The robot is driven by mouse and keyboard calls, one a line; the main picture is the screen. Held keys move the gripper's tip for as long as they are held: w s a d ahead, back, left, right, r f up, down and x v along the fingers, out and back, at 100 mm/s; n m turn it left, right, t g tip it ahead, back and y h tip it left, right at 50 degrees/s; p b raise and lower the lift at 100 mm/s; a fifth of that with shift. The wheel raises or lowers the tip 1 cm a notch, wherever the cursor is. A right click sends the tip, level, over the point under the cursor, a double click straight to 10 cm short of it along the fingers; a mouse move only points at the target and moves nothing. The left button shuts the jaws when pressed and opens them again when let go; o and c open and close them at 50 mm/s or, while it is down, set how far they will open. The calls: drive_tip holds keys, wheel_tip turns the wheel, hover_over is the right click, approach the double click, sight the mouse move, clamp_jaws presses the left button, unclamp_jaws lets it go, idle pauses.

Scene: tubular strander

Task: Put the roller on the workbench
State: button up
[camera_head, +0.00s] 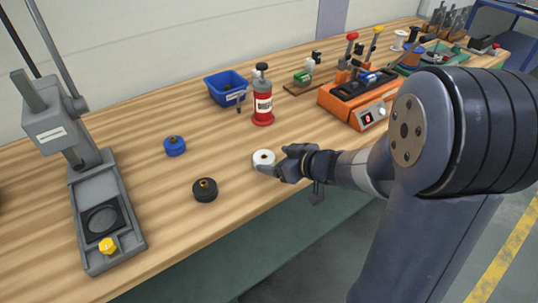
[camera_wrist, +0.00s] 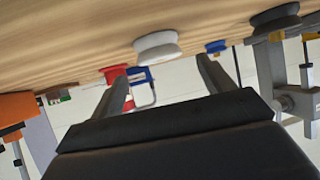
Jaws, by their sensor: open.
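A white roller (camera_head: 264,157) with a brass-coloured centre sits on the wooden workbench (camera_head: 150,220) near its front edge. A black roller (camera_head: 205,190) lies to its left and a blue roller (camera_head: 175,146) farther back. My gripper (camera_head: 277,161) is open and empty, low over the bench at the white roller's right side. The near finger overlaps the roller's lower edge in the head view; contact cannot be told. In the wrist view, which is upside down, the white roller (camera_wrist: 157,47) shows between and just beyond the fingertips (camera_wrist: 163,68). The black roller (camera_wrist: 275,17) and blue roller (camera_wrist: 215,46) show there too.
A grey press stand (camera_head: 105,215) with a yellow knob stands at the left. Bench around the blue and black rollers is clear.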

sight(266, 158)
drive_tip(key=p+v, duration=0.1)
drive_tip(key=v, duration=0.6)
drive_tip(key=shift+s+d+p, duration=0.25)
drive_tip(key=shift+s+p, duration=0.05)
drive_tip(key=shift+p, duration=0.1)
drive_tip(key=shift+r, duration=0.1)
drive_tip(key=b+x, duration=0.3)
drive_tip(key=x, duration=0.9)
drive_tip(key=shift+b, duration=0.35)
drive_tip(key=shift+w+r+p, duration=0.15)
drive_tip(key=shift+r+p, duration=0.25)
drive_tip(key=shift+r, duration=0.65)
